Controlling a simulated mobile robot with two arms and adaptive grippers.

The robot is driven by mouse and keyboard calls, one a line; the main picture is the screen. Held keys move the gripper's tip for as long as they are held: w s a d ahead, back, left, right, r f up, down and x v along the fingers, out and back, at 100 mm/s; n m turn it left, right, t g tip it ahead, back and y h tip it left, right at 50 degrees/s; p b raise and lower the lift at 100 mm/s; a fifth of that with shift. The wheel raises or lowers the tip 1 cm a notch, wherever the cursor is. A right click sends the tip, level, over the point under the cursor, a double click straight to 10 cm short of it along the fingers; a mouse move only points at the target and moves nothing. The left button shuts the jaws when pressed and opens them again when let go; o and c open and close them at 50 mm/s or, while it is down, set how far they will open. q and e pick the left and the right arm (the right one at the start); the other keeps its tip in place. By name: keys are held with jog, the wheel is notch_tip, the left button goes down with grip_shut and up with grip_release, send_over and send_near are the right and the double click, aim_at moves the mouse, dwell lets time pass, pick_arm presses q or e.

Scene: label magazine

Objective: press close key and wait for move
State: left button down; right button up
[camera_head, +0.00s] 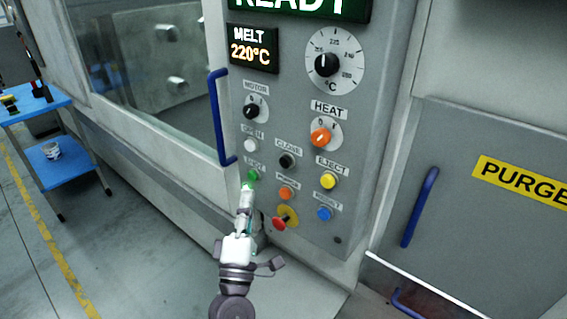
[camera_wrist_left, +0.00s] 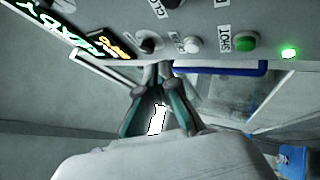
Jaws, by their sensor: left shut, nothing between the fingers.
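The control panel (camera_head: 305,110) carries the black CLOSE key (camera_head: 287,160), right of and below the white OPEN key (camera_head: 250,144). The green SHOT key (camera_head: 252,175) lies below OPEN. My left gripper (camera_head: 246,188) is shut and empty, its tip just below the SHOT key in the head view, left of and below CLOSE. In the left wrist view the closed fingertips (camera_wrist_left: 160,70) show beneath the white key (camera_wrist_left: 192,44), and CLOSE is at the upper edge, partly cut off. I see no finger on CLOSE. My right gripper is not in view.
Nearby are an orange key (camera_head: 286,192), yellow EJECT key (camera_head: 328,180), blue key (camera_head: 324,213) and red mushroom button (camera_head: 279,224). A blue door handle (camera_head: 216,120) stands left of the panel. Displays read READY and MELT 220°C (camera_head: 253,48). A blue cart (camera_head: 60,165) stands far left.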

aim_at(285, 162)
pick_arm(q)
jog(key=shift+s+a+r+n+t+y, duration=0.1)
jog(key=shift+s+r+n+t+y, duration=0.15)
jog(key=shift+r, duration=0.3)
jog(key=shift+s+a+r+n+t+y, duration=0.15)
jog(key=shift+r+n, duration=0.2)
jog(key=shift+r, duration=0.2)
jog(key=shift+w+d, duration=0.1)
jog(key=shift+w, duration=0.05)
jog(key=w+d+b, duration=0.2)
jog(key=w+d, duration=0.2)
jog(key=w, duration=0.3)
jog(key=shift+w+d, duration=0.15)
jog(key=shift+d, duration=0.25)
dwell(0.6)
jog(key=shift+w+d, duration=0.25)
jog(key=shift+w, duration=0.1)
